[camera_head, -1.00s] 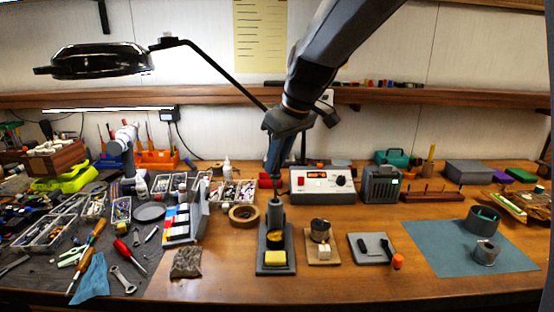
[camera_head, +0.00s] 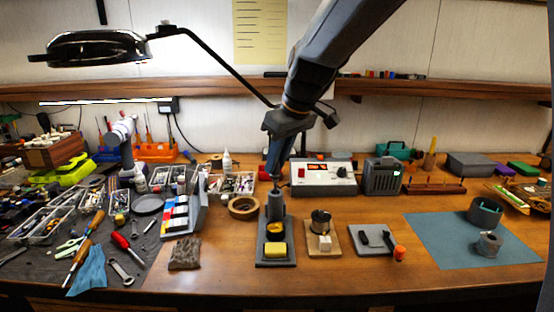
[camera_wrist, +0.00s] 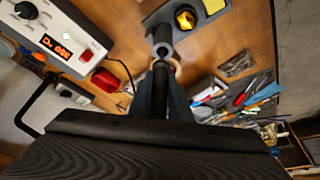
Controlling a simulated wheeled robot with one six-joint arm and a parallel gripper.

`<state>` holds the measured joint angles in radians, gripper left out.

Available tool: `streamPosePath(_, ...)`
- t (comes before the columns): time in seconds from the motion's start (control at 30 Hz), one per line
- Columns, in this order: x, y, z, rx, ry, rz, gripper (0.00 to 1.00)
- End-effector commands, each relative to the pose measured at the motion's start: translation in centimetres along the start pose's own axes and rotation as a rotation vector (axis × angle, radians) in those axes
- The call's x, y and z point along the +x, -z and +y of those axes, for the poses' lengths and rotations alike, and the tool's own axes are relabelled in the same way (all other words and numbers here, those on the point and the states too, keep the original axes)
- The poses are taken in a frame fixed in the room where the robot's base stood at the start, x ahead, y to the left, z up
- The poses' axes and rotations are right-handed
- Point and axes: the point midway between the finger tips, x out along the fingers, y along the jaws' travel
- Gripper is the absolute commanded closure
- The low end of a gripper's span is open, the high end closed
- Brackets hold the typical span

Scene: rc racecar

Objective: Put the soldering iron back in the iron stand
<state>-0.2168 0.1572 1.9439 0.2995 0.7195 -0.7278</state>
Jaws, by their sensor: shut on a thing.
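The iron stand (camera_head: 267,262) is a grey base on the bench, with an upright grey holder tube (camera_head: 276,207), a brass-coloured cup and a yellow sponge (camera_head: 276,249). It also shows at the top of the wrist view (camera_wrist: 205,20). My gripper (camera_head: 273,172) points down just above and behind the tube. It is shut on the soldering iron (camera_wrist: 160,75), a dark rod lined up with the tube's mouth in the wrist view. The iron is mostly hidden by the gripper in the head view. I cannot tell whether its tip is inside the tube.
A soldering station (camera_head: 322,176) with a red display stands behind and right of the stand. A tape roll (camera_head: 243,207) lies left of it, a small wooden block with a tin (camera_head: 321,238) right of it. A lamp arm crosses above. Bare wood lies in front.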

Motion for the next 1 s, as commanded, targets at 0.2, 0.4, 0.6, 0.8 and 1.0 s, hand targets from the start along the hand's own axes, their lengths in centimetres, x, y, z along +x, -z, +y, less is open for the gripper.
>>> streamPosePath(0.2, 0.6, -0.2, 0.0, 0.0, 0.0, 0.0, 1.0)
streamPosePath(0.4, 1.1, -0.5, 0.0, 0.0, 0.0, 0.0, 1.0)
streamPosePath(0.6, 1.6, -0.7, 0.0, 0.0, 0.001, -0.001, 1.0)
streamPosePath(0.8, 2.1, -0.9, 0.0, 0.0, 0.001, -0.001, 1.0)
streamPosePath(1.0, 2.6, -1.1, 0.0, 0.0, 0.0, 0.0, 1.0)
